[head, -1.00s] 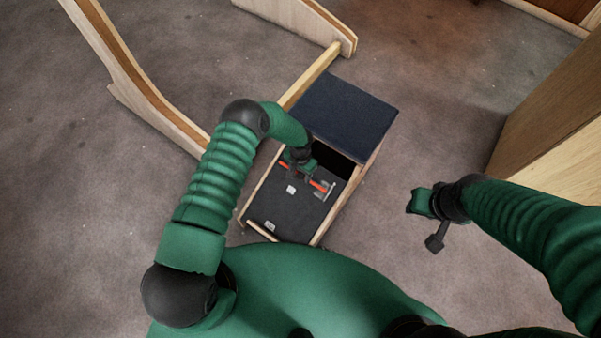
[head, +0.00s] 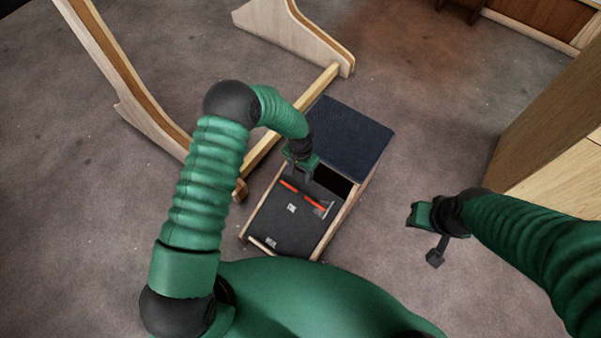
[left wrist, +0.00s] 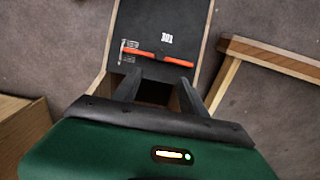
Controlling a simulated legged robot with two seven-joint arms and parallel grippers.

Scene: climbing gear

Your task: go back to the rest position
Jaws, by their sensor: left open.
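My left gripper (head: 303,174) is above the upper end of an open wooden box with a dark floor panel (head: 282,228). In the left wrist view its two fingers (left wrist: 158,88) are apart with nothing between them. An orange-handled tool with a grey head (head: 314,202) lies on the dark panel. It also shows in the left wrist view (left wrist: 175,60), just beyond the fingertips and apart from them. My right gripper (head: 428,218) hangs over bare floor to the right of the box; its fingers are too unclear to read.
A dark blue padded top (head: 347,137) covers the far part of the box. A wooden beam and curved frame (head: 295,40) stand behind and to the left. A wooden cabinet (head: 545,115) stands at the right. Grey floor between box and cabinet is clear.

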